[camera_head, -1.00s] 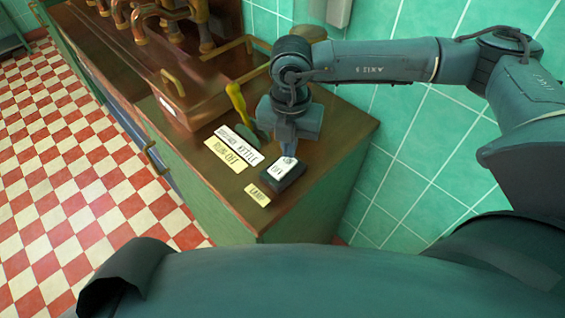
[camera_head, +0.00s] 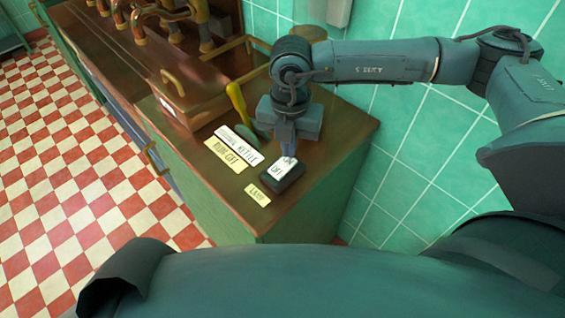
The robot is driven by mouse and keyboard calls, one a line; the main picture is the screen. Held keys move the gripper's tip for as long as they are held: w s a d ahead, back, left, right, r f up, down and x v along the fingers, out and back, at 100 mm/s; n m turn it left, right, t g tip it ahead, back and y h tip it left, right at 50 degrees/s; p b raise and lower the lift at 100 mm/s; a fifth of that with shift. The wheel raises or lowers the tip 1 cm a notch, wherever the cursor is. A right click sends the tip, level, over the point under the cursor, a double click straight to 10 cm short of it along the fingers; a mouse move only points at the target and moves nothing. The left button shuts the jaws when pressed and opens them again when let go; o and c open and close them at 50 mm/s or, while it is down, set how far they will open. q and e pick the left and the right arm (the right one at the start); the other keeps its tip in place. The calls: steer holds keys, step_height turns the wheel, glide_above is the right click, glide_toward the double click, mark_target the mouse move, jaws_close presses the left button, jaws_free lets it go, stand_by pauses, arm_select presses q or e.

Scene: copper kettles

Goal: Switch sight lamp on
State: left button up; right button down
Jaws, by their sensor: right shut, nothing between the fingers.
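A small dark switch box (camera_head: 284,180) with a white plate stands on the brown counter top near its front right corner. A yellow label (camera_head: 258,195) that seems to read "LAMP" lies just in front of it. My right gripper (camera_head: 288,157) points down over the switch box. Its fingers are shut and empty, and the tips look to be at or just over the far end of the white plate; I cannot tell if they press on it. No lit lamp can be made out. My left gripper is out of view.
A yellow-handled lever (camera_head: 236,101) stands just left of my right gripper. Two label plates, one white (camera_head: 239,143) and one yellow (camera_head: 227,154), lie beside it. A copper box (camera_head: 190,98) with pipes is farther back. A green tiled wall (camera_head: 420,160) closes off the right.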

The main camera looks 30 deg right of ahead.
steer(key=shift+f+b, duration=0.95)
steer(key=shift+f, duration=0.1)
stand_by(0.7)
steer(key=shift+r, duration=0.2)
steer(key=shift+r+p, duration=2.05)
steer(key=shift+r, duration=1.35)
